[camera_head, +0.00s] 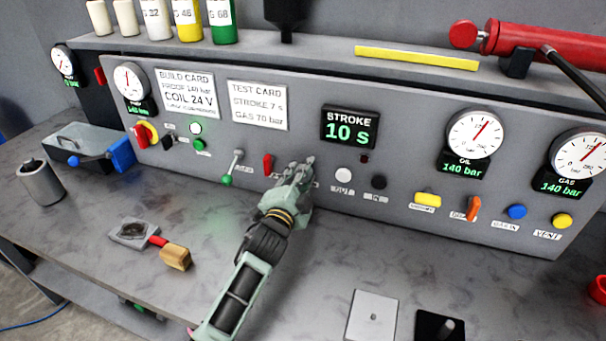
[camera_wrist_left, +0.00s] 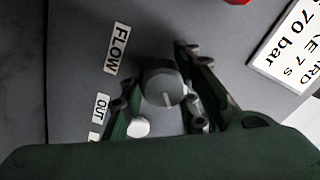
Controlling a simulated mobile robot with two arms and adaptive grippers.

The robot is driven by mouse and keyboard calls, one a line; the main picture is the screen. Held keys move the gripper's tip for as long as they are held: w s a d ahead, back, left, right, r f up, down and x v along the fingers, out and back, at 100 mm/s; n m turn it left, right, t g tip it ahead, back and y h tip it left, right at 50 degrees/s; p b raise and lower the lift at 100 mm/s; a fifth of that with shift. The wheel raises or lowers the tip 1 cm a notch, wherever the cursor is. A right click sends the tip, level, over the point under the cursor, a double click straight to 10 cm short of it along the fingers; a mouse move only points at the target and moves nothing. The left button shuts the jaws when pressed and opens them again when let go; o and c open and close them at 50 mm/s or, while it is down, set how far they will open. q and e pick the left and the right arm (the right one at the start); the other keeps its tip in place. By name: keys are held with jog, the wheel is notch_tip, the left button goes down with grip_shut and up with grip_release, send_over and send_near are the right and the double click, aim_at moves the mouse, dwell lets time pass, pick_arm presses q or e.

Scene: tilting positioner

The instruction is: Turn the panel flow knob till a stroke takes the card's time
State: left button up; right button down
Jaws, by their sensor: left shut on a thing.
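The grey flow knob (camera_wrist_left: 163,88) sits on the panel beside its FLOW label (camera_wrist_left: 117,48) in the left wrist view, with a pale pointer line on its face. My left gripper (camera_wrist_left: 158,98) is shut on the knob, one finger on each side of it. In the head view my left gripper (camera_head: 297,180) reaches the panel (camera_head: 310,120) and hides the knob. The stroke display (camera_head: 349,130) reads 10 s. The test card (camera_head: 258,104) reads STROKE 7 s and GAS 70 bar. My right gripper is not in view.
The white OUT button (camera_head: 343,175) and black IN button (camera_head: 379,182) are right of my gripper. The oil gauge (camera_head: 475,134) and gas gauge (camera_head: 578,154) both read 140 bar.

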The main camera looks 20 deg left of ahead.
pick_arm(q)
jog(key=n, duration=0.3)
jog(key=f+n+p, duration=0.1)
jog(key=shift+s+d+n, duration=0.1)
jog(key=shift+d+n, duration=0.15)
jog(key=shift+n, duration=0.15)
dwell(0.4)
jog(key=o, duration=1)
jog(key=shift+d, duration=0.1)
jog(key=shift+r, duration=0.1)
jog(key=shift+r, duration=0.15)
